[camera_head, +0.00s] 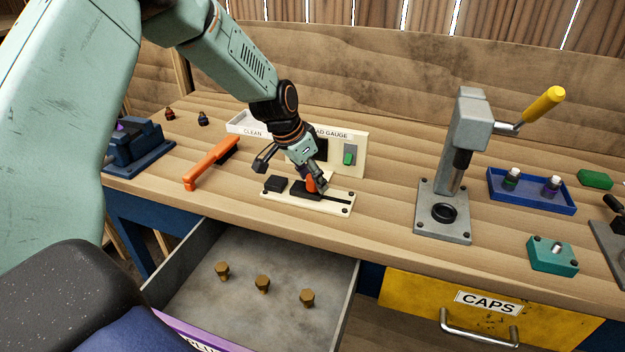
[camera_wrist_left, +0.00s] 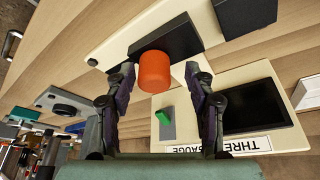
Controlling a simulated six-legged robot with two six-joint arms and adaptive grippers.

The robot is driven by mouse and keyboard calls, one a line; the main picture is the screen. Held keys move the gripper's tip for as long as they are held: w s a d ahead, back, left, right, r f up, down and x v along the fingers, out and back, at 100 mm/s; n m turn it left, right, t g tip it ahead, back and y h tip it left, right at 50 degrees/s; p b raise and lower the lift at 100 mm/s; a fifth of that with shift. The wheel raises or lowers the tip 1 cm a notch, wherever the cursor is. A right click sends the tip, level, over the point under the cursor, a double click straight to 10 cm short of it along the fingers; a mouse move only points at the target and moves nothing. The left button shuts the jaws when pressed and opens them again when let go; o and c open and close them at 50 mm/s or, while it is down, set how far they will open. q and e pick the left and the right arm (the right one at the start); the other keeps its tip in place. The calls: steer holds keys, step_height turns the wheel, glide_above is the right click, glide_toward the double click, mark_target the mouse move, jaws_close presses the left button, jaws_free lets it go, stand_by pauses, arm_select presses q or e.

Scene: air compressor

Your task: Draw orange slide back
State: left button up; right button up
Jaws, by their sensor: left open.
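The orange slide knob (camera_head: 311,184) stands on a black block on a cream base plate (camera_head: 330,206) on the bench. A dark slot runs from the block to the right, and a separate black block (camera_head: 275,184) sits at the plate's left. My left gripper (camera_head: 291,178) is open just above the plate. In the left wrist view the orange knob (camera_wrist_left: 154,70) lies between the two spread fingers (camera_wrist_left: 159,72), with a visible gap at the right finger; contact at the left finger is unclear. My right gripper is not in view.
Behind the plate stands a gauge panel (camera_head: 352,158) with a green switch, partly hidden by my arm. A press (camera_head: 445,205) stands right. Below the bench front, an open drawer (camera_head: 190,300) holds several brass bolts.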

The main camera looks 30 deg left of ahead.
arm_select(q)
steer(key=shift+s+d+r, duration=0.25)
steer(key=shift+d, duration=0.2)
steer(key=shift+w+a+f, duration=0.3)
steer(key=shift+a+f, duration=0.05)
steer(key=c, duration=0.5)
steer(key=shift+s+d+r, duration=0.1)
steer(key=shift+d+r, duration=0.05)
steer(key=shift+c, duration=1.3)
jaws_close()
